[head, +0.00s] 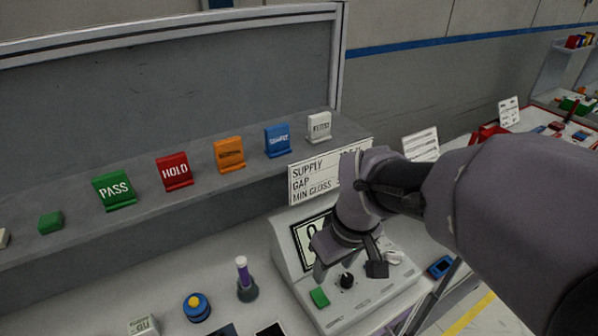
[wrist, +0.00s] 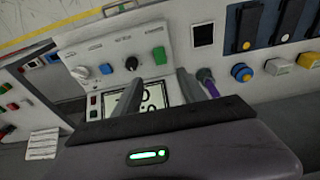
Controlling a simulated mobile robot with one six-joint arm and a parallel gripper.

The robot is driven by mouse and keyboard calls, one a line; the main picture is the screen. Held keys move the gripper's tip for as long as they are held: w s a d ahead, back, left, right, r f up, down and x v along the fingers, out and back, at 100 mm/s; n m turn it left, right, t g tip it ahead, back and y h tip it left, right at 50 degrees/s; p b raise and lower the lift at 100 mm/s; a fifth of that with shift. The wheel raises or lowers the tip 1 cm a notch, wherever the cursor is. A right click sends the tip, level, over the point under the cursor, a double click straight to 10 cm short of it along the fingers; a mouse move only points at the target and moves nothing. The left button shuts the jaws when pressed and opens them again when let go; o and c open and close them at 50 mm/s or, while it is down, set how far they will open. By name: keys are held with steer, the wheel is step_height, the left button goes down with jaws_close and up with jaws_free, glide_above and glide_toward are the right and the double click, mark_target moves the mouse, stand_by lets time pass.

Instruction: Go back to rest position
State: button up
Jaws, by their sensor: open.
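My gripper (head: 345,262) hangs over the console (head: 285,262) with the lit display in the head view, its fingers pointing down in front of the display. In the wrist view my gripper (wrist: 160,95) has its two fingers apart with nothing held between them. The console (wrist: 115,52) shows behind the fingers there, with a black knob (wrist: 132,63), a white knob and a green button (wrist: 160,55). The display (wrist: 155,97) is partly covered by the fingers. In the head view the green button (head: 319,297) and black knob (head: 346,281) sit just below the gripper. I cannot tell whether a finger touches the console.
A shelf (head: 75,222) behind the bench holds coloured cards, among them a green PASS card (head: 114,190) and a red HOLD card (head: 174,172).

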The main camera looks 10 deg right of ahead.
steer(key=shift+s+d+r, duration=0.1)
steer(key=shift+s+r, duration=0.1)
steer(key=shift+r, duration=0.85)
steer(key=s+a+r+m+t+y+b, duration=0.1)
steer(key=s+a+m+t+b, duration=0.2)
steer(key=s+m, duration=0.4)
steer(key=shift+s+a+r+m+t+b, duration=0.15)
steer(key=shift+s+a+m+t+b, duration=0.25)
steer(key=shift+s+a+b, duration=0.6)
steer(key=shift+s, duration=0.1)
